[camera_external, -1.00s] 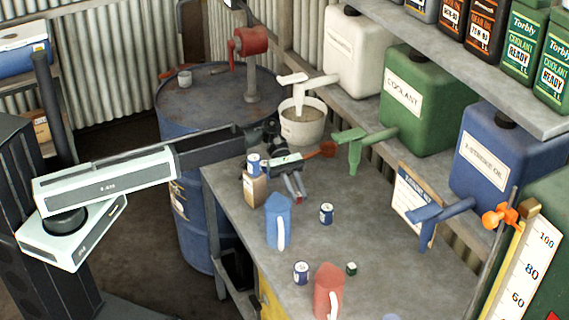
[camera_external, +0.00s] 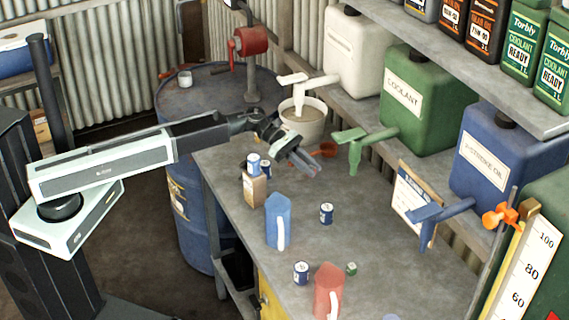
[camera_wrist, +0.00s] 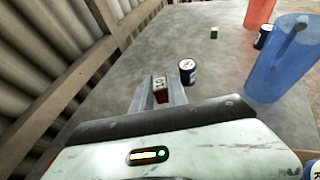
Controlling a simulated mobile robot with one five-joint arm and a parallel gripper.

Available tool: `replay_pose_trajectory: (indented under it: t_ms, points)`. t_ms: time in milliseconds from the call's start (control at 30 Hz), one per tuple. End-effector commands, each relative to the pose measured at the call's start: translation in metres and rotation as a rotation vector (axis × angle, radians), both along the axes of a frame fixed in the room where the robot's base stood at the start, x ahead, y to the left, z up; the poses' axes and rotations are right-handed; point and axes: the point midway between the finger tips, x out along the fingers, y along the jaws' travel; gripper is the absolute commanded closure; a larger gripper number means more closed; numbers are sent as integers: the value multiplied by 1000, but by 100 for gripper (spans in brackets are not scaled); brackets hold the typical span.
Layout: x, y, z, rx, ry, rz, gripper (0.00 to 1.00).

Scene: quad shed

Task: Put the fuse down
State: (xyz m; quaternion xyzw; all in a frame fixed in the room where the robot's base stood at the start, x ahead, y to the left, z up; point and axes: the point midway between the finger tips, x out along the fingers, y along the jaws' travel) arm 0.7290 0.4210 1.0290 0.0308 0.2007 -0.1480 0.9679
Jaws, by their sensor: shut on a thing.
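The fuse (camera_wrist: 160,86), a small piece with a pale marked top and dark red side, sits between the fingers in the wrist view. My gripper (camera_wrist: 161,91) is shut on it. In the external view my gripper (camera_external: 306,168) points down and right over the far end of the grey workbench (camera_external: 370,240). The fuse is too small and covered to make out there. I cannot tell whether it touches the bench top.
A blue-and-white can (camera_wrist: 188,70) stands just beyond the right finger.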

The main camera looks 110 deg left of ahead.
Motion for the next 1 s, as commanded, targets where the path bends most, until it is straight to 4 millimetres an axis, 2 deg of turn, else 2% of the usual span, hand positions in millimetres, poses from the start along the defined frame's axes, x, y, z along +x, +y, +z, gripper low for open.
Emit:
replay_pose_trajectory:
  t_ms: [33, 167, 300, 400, 500, 600, 800, 1000]
  points:
    - [-13, 13, -2, 2, 1, 89, 100]
    - [-44, 58, -4, 0, -4, 312, 100]
    - [-93, 106, -7, 0, -13, 525, 100]
    - [-131, 131, -9, 1, -18, 627, 100]
    - [-160, 147, -12, 0, -17, 671, 100]
    - [-172, 160, -13, 1, -17, 693, 100]
    - [-175, 164, -16, 1, -16, 698, 100]
    - [-175, 164, -50, 1, -16, 697, 100]
